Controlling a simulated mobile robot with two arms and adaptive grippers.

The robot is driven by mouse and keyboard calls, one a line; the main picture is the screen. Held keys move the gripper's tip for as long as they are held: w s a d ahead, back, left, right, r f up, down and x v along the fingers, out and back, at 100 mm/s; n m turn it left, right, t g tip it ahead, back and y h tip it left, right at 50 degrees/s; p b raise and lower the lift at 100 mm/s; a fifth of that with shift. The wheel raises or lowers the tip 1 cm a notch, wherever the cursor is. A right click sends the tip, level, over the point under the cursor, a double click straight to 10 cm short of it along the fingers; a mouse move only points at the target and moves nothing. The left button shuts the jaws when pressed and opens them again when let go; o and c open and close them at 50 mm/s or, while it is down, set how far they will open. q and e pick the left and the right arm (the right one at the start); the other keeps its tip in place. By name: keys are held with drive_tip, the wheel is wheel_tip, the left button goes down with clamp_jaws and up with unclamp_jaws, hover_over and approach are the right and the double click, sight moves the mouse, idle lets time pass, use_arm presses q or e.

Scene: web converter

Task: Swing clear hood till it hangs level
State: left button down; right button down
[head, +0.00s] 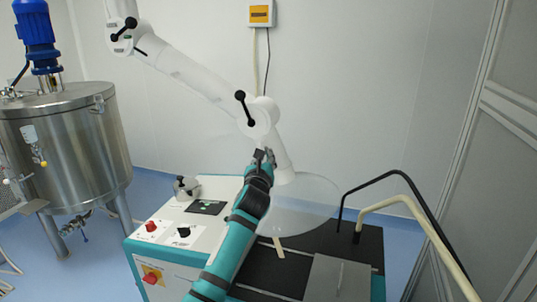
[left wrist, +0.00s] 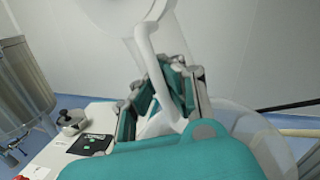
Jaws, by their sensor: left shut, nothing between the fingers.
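The clear hood (head: 312,207) is a see-through, wide round shape at the lower end of the white jointed arm (head: 205,80). Its faint outline spreads right of my left gripper, above the machine top; its exact tilt is hard to tell. Part of it also shows at the right in the left wrist view (left wrist: 262,140). My left gripper (head: 263,156) is at the arm's lower end, just below the joint with a black lever (head: 245,108). Its fingers (left wrist: 165,90) are shut, close to a curved white bar (left wrist: 147,60). My right gripper is out of view.
A steel tank (head: 75,145) stands at the left. Black (head: 405,177) and cream (head: 432,232) bent rails rise at the right.

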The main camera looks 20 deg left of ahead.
use_arm(q)
drive_tip(key=a+m, duration=0.1)
drive_tip(key=a+f+m+p, duration=0.1)
drive_tip(key=m, duration=0.1)
drive_tip(key=shift+a, duration=0.4)
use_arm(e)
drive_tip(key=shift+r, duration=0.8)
use_arm(q)
drive_tip(key=c, duration=2)
unclamp_jaws()
drive_tip(key=shift+c, duration=0.2)
drive_tip(key=o, duration=0.7)
drive_tip(key=shift+a+t, duration=0.15)
drive_tip(key=shift+t, duration=0.15)
drive_tip(key=shift+c, duration=0.2)
drive_tip(key=s+d+f, duration=0.1)
drive_tip(key=s+d, duration=0.1)
drive_tip(key=s, duration=1)
drive_tip(key=shift+w, duration=0.1)
